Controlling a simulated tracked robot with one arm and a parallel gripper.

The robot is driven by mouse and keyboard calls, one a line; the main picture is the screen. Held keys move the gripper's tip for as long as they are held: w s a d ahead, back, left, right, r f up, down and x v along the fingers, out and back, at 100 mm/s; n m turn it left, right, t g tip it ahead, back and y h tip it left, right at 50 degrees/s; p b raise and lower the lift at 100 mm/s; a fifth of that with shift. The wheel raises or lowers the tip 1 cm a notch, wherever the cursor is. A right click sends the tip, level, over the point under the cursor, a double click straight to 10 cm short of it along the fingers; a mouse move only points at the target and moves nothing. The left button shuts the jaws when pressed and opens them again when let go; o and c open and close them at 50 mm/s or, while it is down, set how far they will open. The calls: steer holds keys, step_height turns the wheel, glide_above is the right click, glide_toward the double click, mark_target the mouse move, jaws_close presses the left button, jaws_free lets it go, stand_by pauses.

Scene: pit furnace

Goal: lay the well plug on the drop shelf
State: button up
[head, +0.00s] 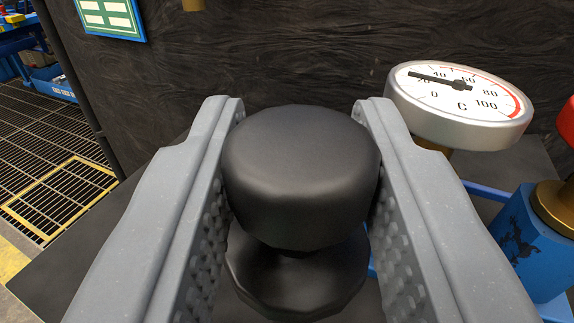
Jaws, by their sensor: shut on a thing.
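The plug looks about upright. Its lower part is partly hidden by the knob, and I cannot tell whether it touches anything below. I cannot make out the drop shelf for certain.
A round dial gauge (459,104) stands close on the right. A blue block (533,240) with a brass fitting and a red part (567,122) is at the right edge. A dark wall (290,55) with a green sign (112,17) rises behind. Floor grating (50,150) lies at left.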

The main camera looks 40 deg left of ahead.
steer(key=shift+w+a, duration=0.35)
steer(key=shift+a, duration=0.05)
step_height(320, 180, down, 4)
steer(key=shift+d+r+b, duration=0.1)
steer(key=shift+b, duration=0.8)
steer(key=o, duration=0.9)
steer(key=shift+o, duration=0.2)
steer(key=shift+s+d+r, duration=0.1)
steer(key=p+v, duration=0.2)
steer(key=v, duration=0.9)
steer(key=shift+s+d+p, duration=0.2)
steer(key=shift+s+p, duration=0.15)
